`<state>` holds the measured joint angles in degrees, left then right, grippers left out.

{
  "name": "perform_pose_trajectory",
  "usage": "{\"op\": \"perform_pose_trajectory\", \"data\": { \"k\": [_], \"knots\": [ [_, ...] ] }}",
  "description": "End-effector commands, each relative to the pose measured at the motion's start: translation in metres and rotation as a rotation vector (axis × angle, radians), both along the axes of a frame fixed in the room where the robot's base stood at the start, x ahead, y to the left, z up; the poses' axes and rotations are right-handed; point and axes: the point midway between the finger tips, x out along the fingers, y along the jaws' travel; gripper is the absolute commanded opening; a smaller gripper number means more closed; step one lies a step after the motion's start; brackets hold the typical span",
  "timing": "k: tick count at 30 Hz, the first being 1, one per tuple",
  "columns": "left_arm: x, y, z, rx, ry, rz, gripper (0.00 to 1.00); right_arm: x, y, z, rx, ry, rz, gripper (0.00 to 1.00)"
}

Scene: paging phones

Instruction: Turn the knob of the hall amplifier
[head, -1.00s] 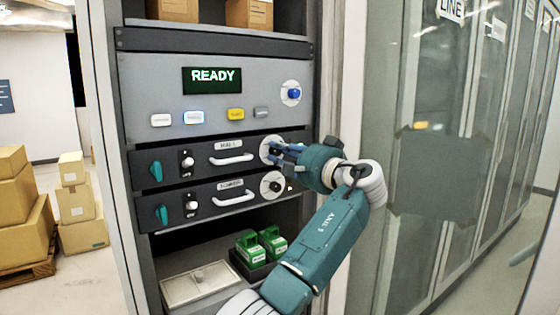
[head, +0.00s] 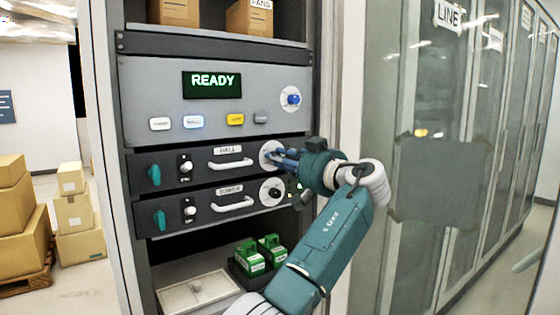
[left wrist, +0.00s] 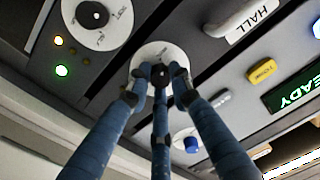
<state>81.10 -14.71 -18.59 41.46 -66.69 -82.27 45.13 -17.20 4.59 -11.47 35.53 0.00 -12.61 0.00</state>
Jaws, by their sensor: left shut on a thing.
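The hall amplifier (head: 190,163) is the upper of two dark rack units. Its label reads HALL, and the label also shows in the left wrist view (left wrist: 262,20). Its round white dial (head: 265,148) sits at the unit's right end. My left gripper (head: 278,156) reaches it from the right. In the left wrist view the blue fingers (left wrist: 160,72) are shut around the dark knob at the middle of the white dial (left wrist: 150,50). The fingers hide most of the knob and part of the dial marks. My right gripper is not in view.
A second amplifier (head: 160,198) with a similar dial (head: 264,186) lies just below. The panel above has a READY display (head: 212,84), several buttons and a blue knob (head: 293,99). Green blocks (head: 250,258) stand on the shelf below. A glass partition is at right.

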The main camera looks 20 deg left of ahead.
Motion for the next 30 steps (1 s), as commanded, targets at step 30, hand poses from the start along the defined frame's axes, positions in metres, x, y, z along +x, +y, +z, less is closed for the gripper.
{"op": "perform_pose_trajectory", "data": {
  "k": [30],
  "knots": [
    [-0.0006,-0.0007,0.0071,-0.148,-0.209,-0.005,0.00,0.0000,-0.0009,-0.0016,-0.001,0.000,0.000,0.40]
  ]
}}
